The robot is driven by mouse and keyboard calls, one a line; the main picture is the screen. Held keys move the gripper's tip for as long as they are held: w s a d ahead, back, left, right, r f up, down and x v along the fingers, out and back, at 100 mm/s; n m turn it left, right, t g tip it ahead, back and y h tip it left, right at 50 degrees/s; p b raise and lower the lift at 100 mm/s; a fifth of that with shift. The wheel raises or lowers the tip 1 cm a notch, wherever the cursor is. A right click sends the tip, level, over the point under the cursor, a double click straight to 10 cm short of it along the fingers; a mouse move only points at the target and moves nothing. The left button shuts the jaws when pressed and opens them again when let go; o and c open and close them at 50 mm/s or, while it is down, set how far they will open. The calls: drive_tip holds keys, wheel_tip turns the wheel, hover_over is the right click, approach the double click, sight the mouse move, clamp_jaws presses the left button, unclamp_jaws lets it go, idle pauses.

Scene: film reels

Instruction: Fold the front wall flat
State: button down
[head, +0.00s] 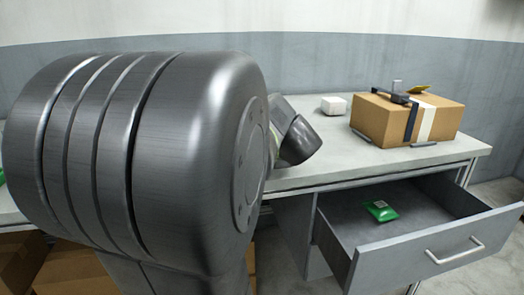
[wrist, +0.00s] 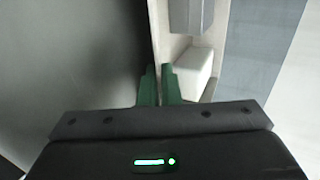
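I cannot make out a fold-down front wall for certain in either view. In the wrist view my gripper (wrist: 159,70) has two green fingers close together with a narrow gap between them. I see nothing clearly held there. The fingers point along the pale edge of the worktop, left of a white block (wrist: 193,72). In the head view my large grey arm link hides the gripper and much of the worktop's left part. The white block (head: 333,105) also shows there, near the back of the worktop.
A cardboard box (head: 440,122) with dark and white straps stands on the worktop (head: 312,178) at right. Below it a grey drawer (head: 415,255) is pulled open, with a green packet (head: 380,211) inside. The worktop between my arm and the box is mostly clear.

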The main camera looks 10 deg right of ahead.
idle(0.3)
drive_tip(key=c, duration=1.6)
unclamp_jaws()
drive_tip(key=shift+c, duration=0.2)
drive_tip(key=shift+r+p, duration=0.15)
drive_tip(key=shift+p, duration=0.45)
